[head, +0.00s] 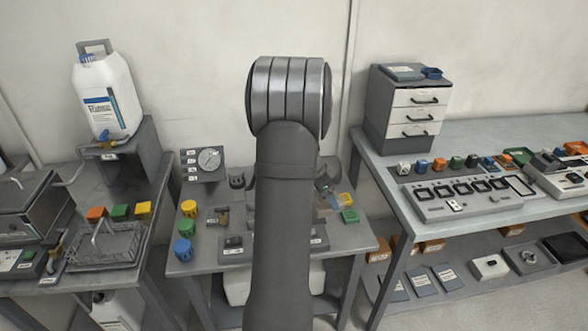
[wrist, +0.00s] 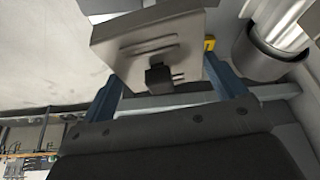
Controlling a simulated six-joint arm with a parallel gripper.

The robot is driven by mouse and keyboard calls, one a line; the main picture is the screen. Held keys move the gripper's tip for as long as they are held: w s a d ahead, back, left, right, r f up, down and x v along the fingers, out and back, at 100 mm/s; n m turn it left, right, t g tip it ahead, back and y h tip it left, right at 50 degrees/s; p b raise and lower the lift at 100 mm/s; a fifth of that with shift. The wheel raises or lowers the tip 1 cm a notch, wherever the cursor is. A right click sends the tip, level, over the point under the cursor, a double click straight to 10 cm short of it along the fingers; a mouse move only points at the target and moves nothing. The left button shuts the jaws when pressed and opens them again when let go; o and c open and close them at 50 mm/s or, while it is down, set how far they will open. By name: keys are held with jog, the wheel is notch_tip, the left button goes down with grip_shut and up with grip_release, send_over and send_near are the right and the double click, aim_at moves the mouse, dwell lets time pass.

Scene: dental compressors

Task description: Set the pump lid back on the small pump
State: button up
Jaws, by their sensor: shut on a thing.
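In the wrist view my gripper (wrist: 158,72) has its two blue fingers closed on a grey metal plate with slots and a small black block, which looks like the pump lid (wrist: 130,45). The lid is held tilted in front of the palm, and its far side is cut off by the top of the picture. In the head view my arm covers the middle of the centre table (head: 205,262), and the gripper and lid are hidden behind it. I cannot make out the small pump for certain in either view.
The centre table holds coloured knobs (head: 187,228) at left, a gauge box (head: 208,162) at the back, and a green block (head: 350,215) at right. A wire basket (head: 105,245) stands on the left bench. A switch panel (head: 465,197) lies on the right bench.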

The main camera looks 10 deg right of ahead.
jog(key=w+a+n+t+y, duration=0.1)
jog(key=w+a+n+t, duration=0.1)
jog(key=a+n, duration=0.45)
jog(key=w+a+n+t+y, duration=0.1)
jog(key=w+a+n, duration=0.2)
jog(key=a, duration=0.7)
jog(key=w+d+r+m+g+h, duration=0.1)
jog(key=w+d+r+m, duration=0.1)
jog(key=w+r+m, duration=0.3)
jog(key=w+d+r+m+g+h, duration=0.1)
jog(key=w+d+r+m, duration=0.15)
jog(key=r, duration=0.45)
jog(key=w+d+r+m+g, duration=0.25)
jog(key=d+r+m, duration=0.25)
jog(key=d, duration=0.3)
jog(key=shift+t, duration=0.25)
jog(key=w+a+f, duration=0.2)
jog(key=a, duration=0.1)
jog(key=w+a+f, duration=0.2)
jog(key=w+a, duration=0.1)
jog(key=w+a+f, duration=0.2)
jog(key=shift+w+a+f, duration=0.25)
jog(key=shift+a, duration=0.15)
jog(key=shift+f, duration=2.05)
jog(key=shift+f, duration=0.15)
jog(key=shift+f, duration=0.4)
